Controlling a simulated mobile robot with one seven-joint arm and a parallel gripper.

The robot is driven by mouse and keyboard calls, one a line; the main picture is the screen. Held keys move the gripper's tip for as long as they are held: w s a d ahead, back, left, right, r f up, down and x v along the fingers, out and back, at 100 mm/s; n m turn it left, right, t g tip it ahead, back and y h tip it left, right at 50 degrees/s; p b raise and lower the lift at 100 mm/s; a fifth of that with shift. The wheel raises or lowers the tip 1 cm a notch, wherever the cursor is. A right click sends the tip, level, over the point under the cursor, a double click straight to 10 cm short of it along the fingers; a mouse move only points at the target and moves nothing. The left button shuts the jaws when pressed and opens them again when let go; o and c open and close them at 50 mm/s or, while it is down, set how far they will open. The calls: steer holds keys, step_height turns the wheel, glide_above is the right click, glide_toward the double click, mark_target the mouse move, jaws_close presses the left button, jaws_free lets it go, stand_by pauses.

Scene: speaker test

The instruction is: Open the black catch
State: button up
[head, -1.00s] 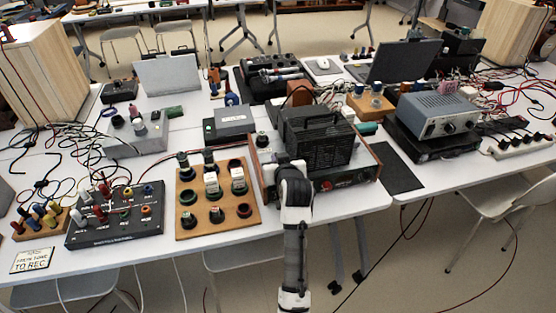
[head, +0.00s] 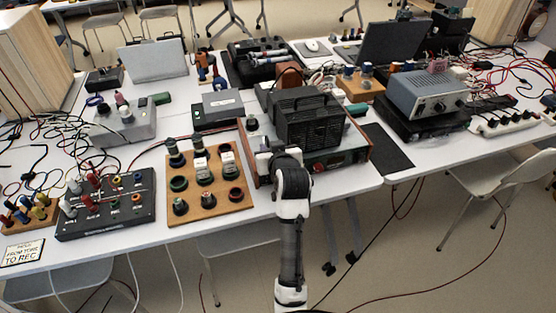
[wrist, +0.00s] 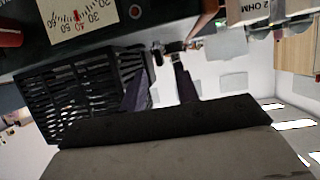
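A black slotted box (head: 312,118) with a top handle stands on a wood-sided instrument (head: 358,158) at the front edge of the table. The slotted box also shows in the wrist view (wrist: 80,95), at left. I cannot pick out the black catch for certain; a small dark and metal part (wrist: 172,46) lies close to my fingertips in the wrist view. My gripper (wrist: 158,84) has its two dark fingers apart, beside the slotted box, with nothing clearly held between them. In the head view my own wrist hides the gripper and part of the instrument's front.
A wooden board with round sockets (head: 208,207) and a black panel with coloured plugs (head: 105,218) lie to the left. A grey instrument (head: 428,92) stands to the right. Loose cables (head: 40,135) cover the far left. A dark mat (head: 385,147) lies right of the instrument.

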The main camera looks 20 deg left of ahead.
steer(key=b+v, duration=0.1)
steer(key=v, duration=0.8)
steer(key=shift+s, duration=0.15)
steer(key=shift+d, duration=0.1)
